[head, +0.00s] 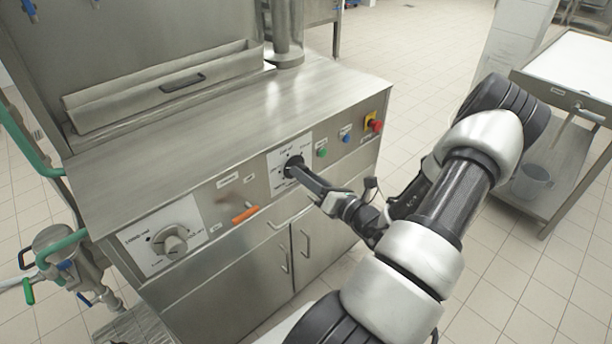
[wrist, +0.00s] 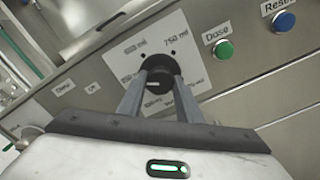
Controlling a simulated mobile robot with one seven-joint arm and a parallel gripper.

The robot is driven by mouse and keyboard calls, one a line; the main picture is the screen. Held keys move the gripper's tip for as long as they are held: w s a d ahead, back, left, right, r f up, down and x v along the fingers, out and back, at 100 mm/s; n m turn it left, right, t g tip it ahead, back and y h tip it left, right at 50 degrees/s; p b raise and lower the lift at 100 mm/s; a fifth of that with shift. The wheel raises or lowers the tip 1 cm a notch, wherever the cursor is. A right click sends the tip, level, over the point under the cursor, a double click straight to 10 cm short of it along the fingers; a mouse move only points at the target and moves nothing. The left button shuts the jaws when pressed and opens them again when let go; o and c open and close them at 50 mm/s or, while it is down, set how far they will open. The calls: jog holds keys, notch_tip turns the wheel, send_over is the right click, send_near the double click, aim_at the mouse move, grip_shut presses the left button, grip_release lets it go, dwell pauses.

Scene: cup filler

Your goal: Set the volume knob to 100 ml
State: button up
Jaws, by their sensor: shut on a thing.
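The black volume knob (wrist: 160,66) sits on a white scale plate (wrist: 125,58) on the machine's front panel. In the wrist view it shows between my fingertips, with printed ml marks around it; several are hidden or too blurred to read. My gripper (wrist: 160,82) is shut on the knob, one finger on each side. In the head view my gripper (head: 298,170) reaches the knob from the lower right and covers part of it. I cannot tell which mark the knob points to.
A larger grey knob (head: 173,242) and an orange lever (head: 245,214) are on the panel to the left. A green button (head: 323,152), a blue button (head: 346,136) and a red stop button (head: 375,124) are to the right. Cabinet handles (head: 306,242) stick out below.

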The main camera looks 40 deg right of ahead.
jog(key=shift+f+n+b, duration=0.1)
jog(key=shift+n+b, duration=2.3)
jog(key=shift+n, duration=5.2)
jog(key=shift+d, duration=0.1)
jog(key=o, duration=1)
jog(key=shift+o, duration=0.2)
jog(key=shift+s, duration=0.15)
